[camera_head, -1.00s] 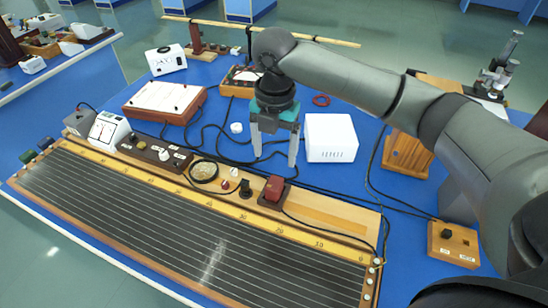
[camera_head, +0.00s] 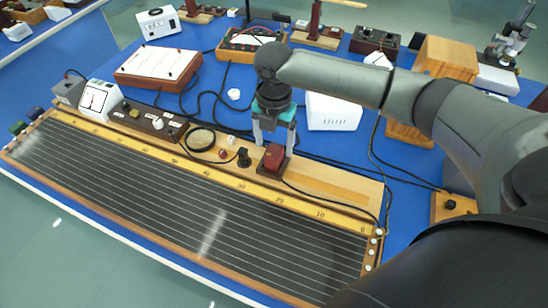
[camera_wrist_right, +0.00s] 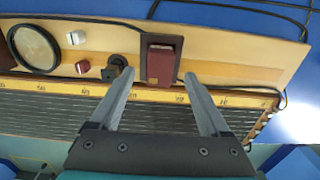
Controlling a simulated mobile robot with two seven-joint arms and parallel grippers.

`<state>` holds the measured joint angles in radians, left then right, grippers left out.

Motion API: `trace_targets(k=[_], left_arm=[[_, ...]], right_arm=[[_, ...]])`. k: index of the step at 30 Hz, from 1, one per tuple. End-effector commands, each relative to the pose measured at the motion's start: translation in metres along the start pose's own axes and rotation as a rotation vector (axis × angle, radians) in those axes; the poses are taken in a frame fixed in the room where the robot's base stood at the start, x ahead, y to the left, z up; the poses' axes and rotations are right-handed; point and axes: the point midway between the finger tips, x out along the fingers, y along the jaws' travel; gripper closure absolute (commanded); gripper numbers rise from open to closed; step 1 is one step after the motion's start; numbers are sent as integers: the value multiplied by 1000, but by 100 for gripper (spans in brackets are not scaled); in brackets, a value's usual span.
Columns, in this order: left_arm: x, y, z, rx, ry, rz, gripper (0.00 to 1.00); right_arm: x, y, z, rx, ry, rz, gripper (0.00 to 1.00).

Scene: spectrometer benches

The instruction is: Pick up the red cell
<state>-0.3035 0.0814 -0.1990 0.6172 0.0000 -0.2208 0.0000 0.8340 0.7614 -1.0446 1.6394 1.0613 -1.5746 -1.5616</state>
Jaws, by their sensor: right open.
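The red cell (camera_head: 273,157) is a small dark-red block standing in a dark holder on the wooden strip behind the long striped board. It also shows in the right wrist view (camera_wrist_right: 160,64), upper middle, ahead of the fingertips. My right gripper (camera_head: 274,140) is open, with its fingers pointing down close behind and around the cell in the head view. In the right wrist view my right gripper (camera_wrist_right: 158,74) has one finger to each side below the cell, with nothing between them. I cannot tell its exact height above the cell. My left gripper is not in view.
A black knob (camera_head: 243,157) and a round lens-like ring (camera_head: 200,139) sit left of the cell on the strip. A white box (camera_head: 331,112) stands behind to the right. Dark cables run across the blue bench. The striped board (camera_head: 180,195) lies in front.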

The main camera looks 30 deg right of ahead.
Motion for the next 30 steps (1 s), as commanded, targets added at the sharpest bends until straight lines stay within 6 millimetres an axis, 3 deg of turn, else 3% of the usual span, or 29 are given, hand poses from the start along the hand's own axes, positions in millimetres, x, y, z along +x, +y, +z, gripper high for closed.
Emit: trace_targets(k=[3,7,16,30], left_arm=[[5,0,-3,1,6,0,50],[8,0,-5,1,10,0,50],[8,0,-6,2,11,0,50],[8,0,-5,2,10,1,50]], right_arm=[[22,-1,-1,0,2,-4,20],[37,0,-1,-1,1,-3,20],[41,0,0,-2,0,-1,20],[41,0,0,-1,0,-1,73]])
